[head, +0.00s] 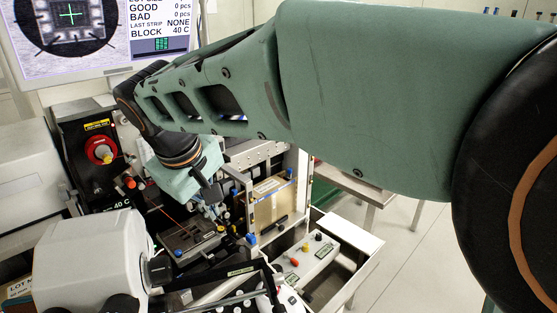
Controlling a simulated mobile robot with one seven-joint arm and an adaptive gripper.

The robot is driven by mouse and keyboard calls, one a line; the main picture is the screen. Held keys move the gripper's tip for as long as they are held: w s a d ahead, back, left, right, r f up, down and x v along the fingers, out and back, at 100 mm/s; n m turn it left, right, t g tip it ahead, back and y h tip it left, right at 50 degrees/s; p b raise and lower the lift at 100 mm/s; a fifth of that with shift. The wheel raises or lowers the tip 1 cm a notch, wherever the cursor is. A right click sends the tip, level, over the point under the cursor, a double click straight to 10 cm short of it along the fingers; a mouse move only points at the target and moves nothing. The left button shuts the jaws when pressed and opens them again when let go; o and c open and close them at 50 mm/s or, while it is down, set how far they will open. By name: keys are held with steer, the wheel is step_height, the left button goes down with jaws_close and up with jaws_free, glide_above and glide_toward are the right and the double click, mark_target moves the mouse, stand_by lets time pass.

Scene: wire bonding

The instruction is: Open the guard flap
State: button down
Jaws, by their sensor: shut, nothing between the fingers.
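My gripper (214,204) reaches down from the wrist into the bonder's work area, left of the middle of the head view. It is shut and small in the picture, with its fingertips partly lost against the machine parts. A dark-framed panel with a small label (240,271) lies at the bottom, in front of the work area, and looks like the guard flap. My gripper is above and behind this frame, apart from it in the picture. I cannot tell its hinge side or exact angle.
A dark work block (190,238) sits below my gripper. A white microscope-like housing (88,262) stands at the lower left. A red round knob (101,150) is on the black panel behind. An amber-faced box (271,203) and a control box with coloured knobs (304,262) stand to the right.

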steer(key=n, duration=0.1)
glide_toward(236, 247)
steer(key=shift+w+a+f+p, duration=0.15)
steer(key=shift+w+a+f, duration=0.35)
steer(key=shift+a, duration=0.1)
steer(key=shift+w+a+f+p, duration=0.15)
steer(key=shift+w+a+f, duration=0.3)
steer(key=shift+a, duration=0.15)
steer(key=shift+d+f, duration=0.8)
steer(key=shift+f, duration=0.05)
steer(key=shift+d+f, duration=0.45)
steer(key=shift+f, duration=0.1)
